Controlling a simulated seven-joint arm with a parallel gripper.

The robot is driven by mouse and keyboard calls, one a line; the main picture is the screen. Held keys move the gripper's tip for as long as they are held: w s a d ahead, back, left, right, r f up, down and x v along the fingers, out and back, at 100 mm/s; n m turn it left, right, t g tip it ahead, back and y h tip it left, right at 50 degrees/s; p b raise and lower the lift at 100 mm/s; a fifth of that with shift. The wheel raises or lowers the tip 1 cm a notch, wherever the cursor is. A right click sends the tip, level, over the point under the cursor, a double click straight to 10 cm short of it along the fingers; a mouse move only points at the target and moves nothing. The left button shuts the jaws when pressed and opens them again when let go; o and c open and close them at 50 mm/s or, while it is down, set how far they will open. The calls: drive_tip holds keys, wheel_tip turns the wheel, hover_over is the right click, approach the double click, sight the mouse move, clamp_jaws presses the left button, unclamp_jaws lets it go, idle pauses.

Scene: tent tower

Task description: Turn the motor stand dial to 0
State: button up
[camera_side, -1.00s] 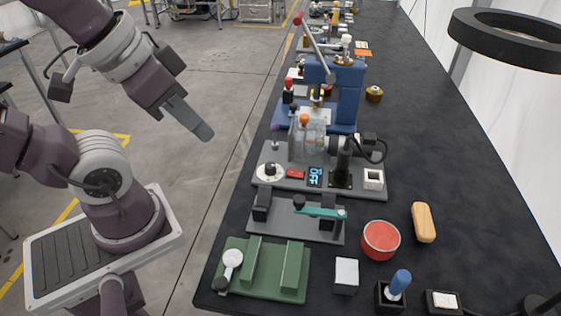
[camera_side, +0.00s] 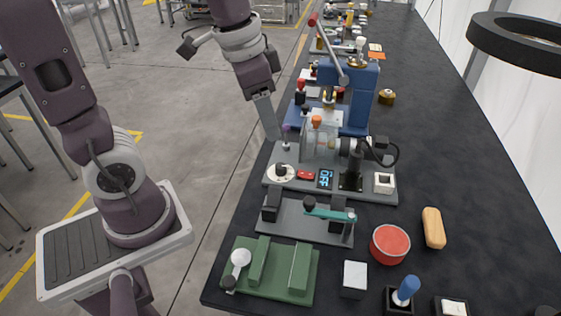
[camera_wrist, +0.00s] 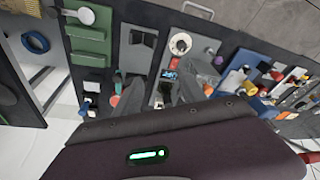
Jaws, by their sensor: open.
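The motor stand (camera_side: 376,193) is a grey plate on the bench. Its dial (camera_side: 281,173), a white disc with a dark knob in the middle, sits at the stand's left end. The dial's markings are too small to read. The wrist view also shows the dial (camera_wrist: 180,43) near the top. My gripper (camera_side: 270,132) points down, above and slightly left of the dial, apart from it. It is open and empty; its grey fingers (camera_wrist: 160,97) spread in the wrist view.
Beside the dial are a red switch (camera_side: 306,175) and a display (camera_side: 325,178) reading OFF. A purple-topped peg (camera_side: 286,130) stands close to my fingers. A clear housing with an orange knob (camera_side: 316,121) is right of them. A blue press (camera_side: 357,95) stands behind; a teal-handled fixture (camera_side: 330,213) in front.

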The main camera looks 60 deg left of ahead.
sight(280, 165)
drive_tip(key=w+a+f+m+g, duration=0.1)
drive_tip(key=w+a+f, duration=0.1)
drive_tip(key=f, duration=0.1)
drive_tip(key=w+a+f+m, duration=0.1)
drive_tip(key=w+f, duration=0.1)
drive_tip(key=f, duration=0.2)
drive_tip(key=w+a+f+m+g, duration=0.1)
drive_tip(key=w+a+f, duration=0.1)
drive_tip(key=f, duration=0.2)
drive_tip(key=shift+w+a+f+g+y, duration=0.25)
drive_tip(key=shift+a+g+y, duration=0.05)
drive_tip(key=shift+y, duration=0.1)
wheel_tip(280, 165, down, 7)
drive_tip(key=shift+w+a+f, duration=0.1)
drive_tip(key=shift+a, duration=0.05)
clamp_jaws()
